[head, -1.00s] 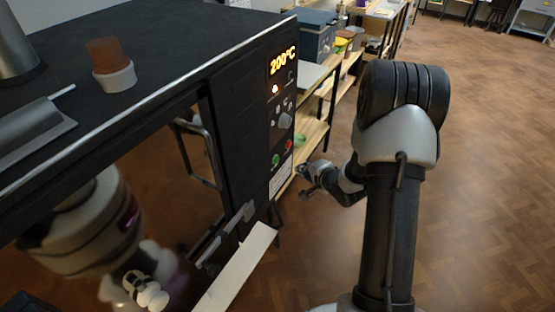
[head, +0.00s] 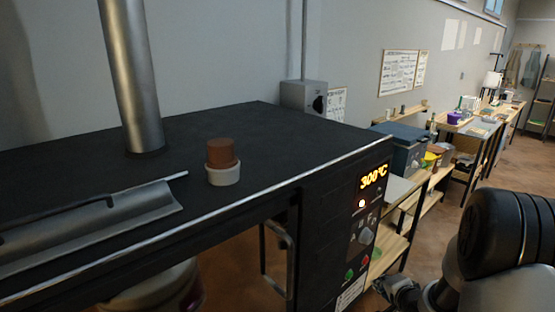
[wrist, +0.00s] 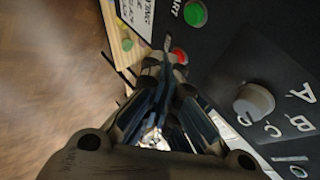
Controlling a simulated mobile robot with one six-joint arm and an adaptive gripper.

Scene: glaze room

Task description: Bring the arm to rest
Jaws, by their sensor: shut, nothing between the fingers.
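My gripper (wrist: 165,62) is shut and empty in the wrist view. Its fingertips show close to the red button (wrist: 181,56) on the kiln's control panel; I cannot tell if they touch it. A green button (wrist: 195,14) and a grey knob (wrist: 254,103) with letters around it are on the same panel. In the head view my gripper (head: 388,289) is low, just right of the panel, partly cut off by the frame. The kiln (head: 290,135) is black, and its orange display (head: 373,177) appears to read 300°C.
A brown-and-white cylinder (head: 222,165) and a metal pipe (head: 133,85) stand on the kiln top. A wooden shelf (head: 398,245) with a blue-grey box (head: 403,150) is behind my gripper. A door handle (head: 277,238) sticks out at the kiln's front. Open floor lies to the right.

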